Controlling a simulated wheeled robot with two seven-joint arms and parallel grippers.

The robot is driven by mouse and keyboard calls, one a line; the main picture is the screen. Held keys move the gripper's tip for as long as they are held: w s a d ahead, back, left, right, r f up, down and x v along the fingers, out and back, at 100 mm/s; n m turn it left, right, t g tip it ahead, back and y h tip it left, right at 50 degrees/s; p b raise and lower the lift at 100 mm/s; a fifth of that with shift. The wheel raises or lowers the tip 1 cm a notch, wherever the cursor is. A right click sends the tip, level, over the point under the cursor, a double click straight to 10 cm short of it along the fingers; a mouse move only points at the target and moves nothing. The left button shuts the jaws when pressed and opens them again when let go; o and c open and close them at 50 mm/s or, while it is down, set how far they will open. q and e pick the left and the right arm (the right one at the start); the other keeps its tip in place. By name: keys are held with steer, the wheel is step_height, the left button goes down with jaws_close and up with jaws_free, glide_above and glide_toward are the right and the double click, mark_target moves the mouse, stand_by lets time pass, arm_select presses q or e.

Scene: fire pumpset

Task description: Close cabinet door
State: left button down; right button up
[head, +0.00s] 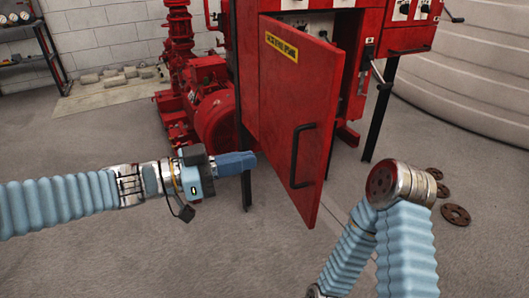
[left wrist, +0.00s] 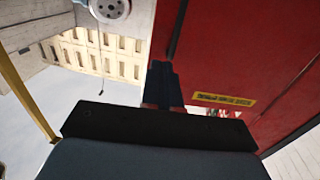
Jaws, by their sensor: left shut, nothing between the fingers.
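The red cabinet door (head: 285,100) stands open, swung out from the red cabinet (head: 350,75), with part of the inside showing to its right. Its outer face has a yellow label (head: 289,46) and a black handle (head: 301,157) near the free edge. My left gripper (head: 248,162) is shut and empty, pointing right at the door's outer-face side, low and near its left edge. Contact cannot be told. In the left wrist view the closed fingers (left wrist: 161,75) appear beside a red panel (left wrist: 245,50) with a yellow label. My right gripper is out of frame.
A red pump (head: 212,112) stands behind my left gripper. Black cabinet legs (head: 380,110) reach the floor. Several round flanges (head: 455,214) lie at the right, by a pale tank (head: 490,65). The floor (head: 220,255) in front is clear.

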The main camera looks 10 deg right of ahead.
mark_target(318, 145)
arm_select(q)
steer(key=x, duration=1.3)
steer(key=shift+f, duration=0.1)
